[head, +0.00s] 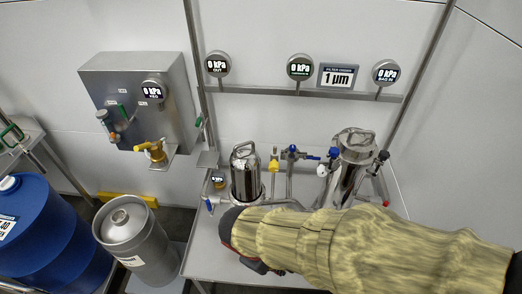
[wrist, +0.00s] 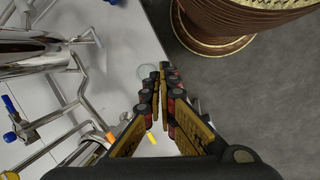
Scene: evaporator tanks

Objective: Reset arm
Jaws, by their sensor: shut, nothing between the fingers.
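My arm, in a tan-yellow sleeve, reaches in from the right of the head view. My gripper (head: 262,266) is at its end, dark with red parts, over the steel table (head: 208,262) and in front of the left filter housing (head: 246,178). The sleeve and hand hide part of the table and the lower pipes. In the wrist view my gripper (wrist: 163,73) has its black and yellow fingers together at the tips. They are shut and empty, above the table's edge and the grey floor.
A second filter housing (head: 351,160) and valved pipes (head: 291,158) stand close behind my arm. A steel keg (head: 131,235) and a blue drum (head: 45,235) stand at left. A wall box (head: 142,98) and gauges hang behind. A brown ribbed drum (wrist: 245,22) is at upper right in the wrist view.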

